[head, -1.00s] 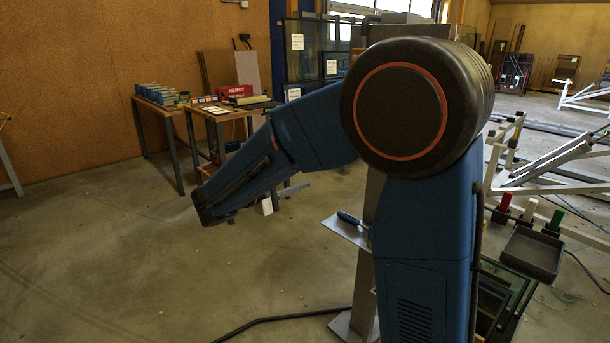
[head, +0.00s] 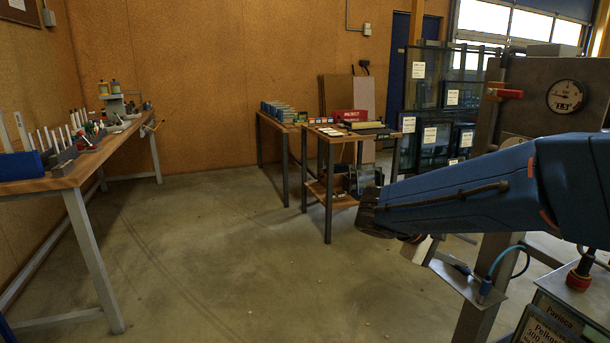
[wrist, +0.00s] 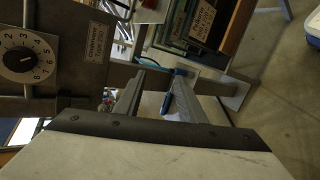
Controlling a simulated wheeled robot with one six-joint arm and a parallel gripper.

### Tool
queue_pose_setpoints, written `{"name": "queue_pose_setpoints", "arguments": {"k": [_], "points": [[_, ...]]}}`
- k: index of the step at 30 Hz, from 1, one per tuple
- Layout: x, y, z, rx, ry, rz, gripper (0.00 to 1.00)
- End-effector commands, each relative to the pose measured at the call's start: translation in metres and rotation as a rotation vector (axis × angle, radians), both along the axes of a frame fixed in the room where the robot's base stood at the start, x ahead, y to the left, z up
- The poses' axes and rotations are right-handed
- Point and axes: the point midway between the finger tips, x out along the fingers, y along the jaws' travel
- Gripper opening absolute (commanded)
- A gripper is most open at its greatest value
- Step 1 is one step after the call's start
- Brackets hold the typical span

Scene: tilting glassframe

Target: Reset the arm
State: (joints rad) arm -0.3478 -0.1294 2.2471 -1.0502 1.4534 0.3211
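My blue arm (head: 460,200) reaches in from the right edge of the head view, its dark end slanting slightly down to the left. My gripper is mostly hidden behind the arm there. In the wrist view my gripper (wrist: 155,98) shows two grey fingers standing apart, so it is open. A small blue item (wrist: 168,102) shows between the fingers, seemingly beyond them; I see no grip on it.
A metal stand with a pressure gauge (head: 566,96) and a small shelf (head: 470,287) is close to the arm. A dial (wrist: 28,57) shows in the wrist view. A workbench (head: 40,185) stands left, a small table (head: 330,137) behind. The floor (head: 220,260) between is clear.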

Motion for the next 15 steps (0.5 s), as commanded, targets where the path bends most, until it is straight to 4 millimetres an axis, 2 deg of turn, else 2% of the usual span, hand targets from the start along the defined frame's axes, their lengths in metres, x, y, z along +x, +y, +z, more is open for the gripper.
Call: {"name": "queue_pose_setpoints", "arguments": {"k": [1, 6, 15], "points": [[-0.018, -0.007, -0.005, 0.060, -0.001, -0.021, 0.36], [-0.067, -0.012, -0.026, 0.260, -0.009, -0.072, 0.36], [-0.139, 0.007, -0.057, 0.610, -0.092, -0.127, 0.36]]}}
